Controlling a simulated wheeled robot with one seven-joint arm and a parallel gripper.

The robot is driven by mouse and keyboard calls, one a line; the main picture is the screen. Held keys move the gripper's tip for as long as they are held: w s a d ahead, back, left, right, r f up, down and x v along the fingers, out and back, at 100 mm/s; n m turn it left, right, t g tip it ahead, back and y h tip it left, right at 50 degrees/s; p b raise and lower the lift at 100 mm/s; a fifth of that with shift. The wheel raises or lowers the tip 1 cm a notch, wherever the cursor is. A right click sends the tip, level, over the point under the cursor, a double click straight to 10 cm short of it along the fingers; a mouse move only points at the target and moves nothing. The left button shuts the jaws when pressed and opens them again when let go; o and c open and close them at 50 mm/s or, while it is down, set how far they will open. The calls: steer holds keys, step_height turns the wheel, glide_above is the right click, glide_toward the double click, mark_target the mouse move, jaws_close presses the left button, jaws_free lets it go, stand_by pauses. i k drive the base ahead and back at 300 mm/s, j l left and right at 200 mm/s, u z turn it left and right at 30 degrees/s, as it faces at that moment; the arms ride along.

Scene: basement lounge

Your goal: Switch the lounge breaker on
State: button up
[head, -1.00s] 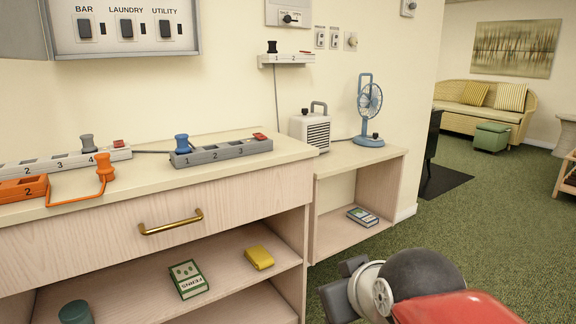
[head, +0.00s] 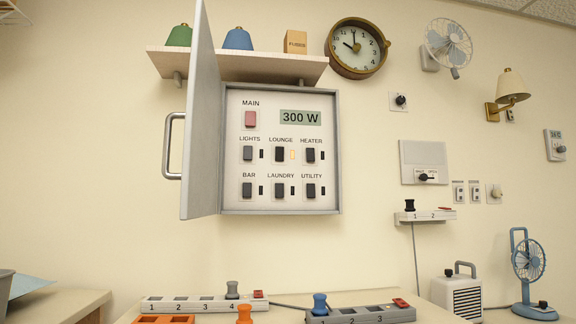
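The breaker panel (head: 232,204) hangs on the wall with its grey door (head: 201,120) swung open to the left. The lounge breaker (head: 280,154) is a dark switch in the middle of the upper row. The lamps beside the lights, heater, bar, laundry and utility breakers are dark. The red main switch (head: 251,119) sits at the top left, and the display (head: 300,117) reads 300 W. I cannot tell the rocker tilt of the switches. My gripper is not in view.
Below are a white power strip (head: 195,303), a grey power strip (head: 360,315) and an orange one (head: 163,319). A heater (head: 458,293) and blue fan (head: 528,262) stand at right.

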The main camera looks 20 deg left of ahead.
mark_target(280, 150)
steer(key=i+l, duration=0.1)
steer(key=i, duration=0.7)
steer(key=u, duration=1.6)
